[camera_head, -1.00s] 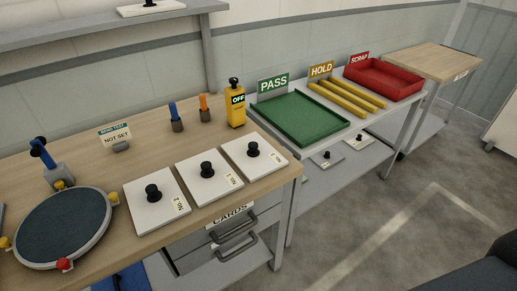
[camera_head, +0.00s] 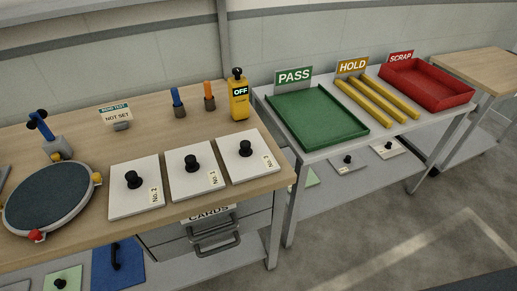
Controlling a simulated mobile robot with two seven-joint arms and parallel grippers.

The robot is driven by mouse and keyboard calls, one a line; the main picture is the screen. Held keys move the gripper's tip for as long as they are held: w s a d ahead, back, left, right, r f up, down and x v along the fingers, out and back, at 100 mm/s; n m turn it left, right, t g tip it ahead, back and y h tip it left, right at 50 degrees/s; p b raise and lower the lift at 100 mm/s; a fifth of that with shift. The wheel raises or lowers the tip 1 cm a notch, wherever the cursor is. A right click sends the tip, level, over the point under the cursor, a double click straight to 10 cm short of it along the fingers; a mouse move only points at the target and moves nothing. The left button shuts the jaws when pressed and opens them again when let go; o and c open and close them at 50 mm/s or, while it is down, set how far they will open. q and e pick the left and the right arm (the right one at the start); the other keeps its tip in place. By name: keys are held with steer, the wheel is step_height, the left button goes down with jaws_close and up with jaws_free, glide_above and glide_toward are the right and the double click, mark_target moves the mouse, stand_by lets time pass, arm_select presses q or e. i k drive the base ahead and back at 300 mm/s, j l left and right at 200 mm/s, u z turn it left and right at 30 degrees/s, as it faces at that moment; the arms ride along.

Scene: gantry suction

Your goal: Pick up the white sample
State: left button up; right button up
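Three white square plates with black knobs lie in a row on the wooden bench: a left one (camera_head: 122,203), a middle one (camera_head: 208,184) and a right one (camera_head: 262,164). Other pale plates with knobs lie on a lower shelf at the right, one greyish (camera_head: 350,169) and one whiter (camera_head: 391,153). Neither of my grippers is in view.
A round dark disc stand (camera_head: 48,198) is left of the plates. A yellow OFF device (camera_head: 239,103) stands behind them. Green PASS tray (camera_head: 345,135), yellow HOLD bars (camera_head: 375,101) and red SCRAP tray (camera_head: 440,91) are on the right table. A drawer (camera_head: 190,246) is below.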

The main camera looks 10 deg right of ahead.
mark_target(246, 156)
steer(key=i+l, duration=0.1)
steer(key=l, duration=0.9)
steer(key=i+l, duration=0.15)
steer(key=l, duration=0.35)
steer(key=i+l, duration=0.1)
steer(key=l, duration=0.4)
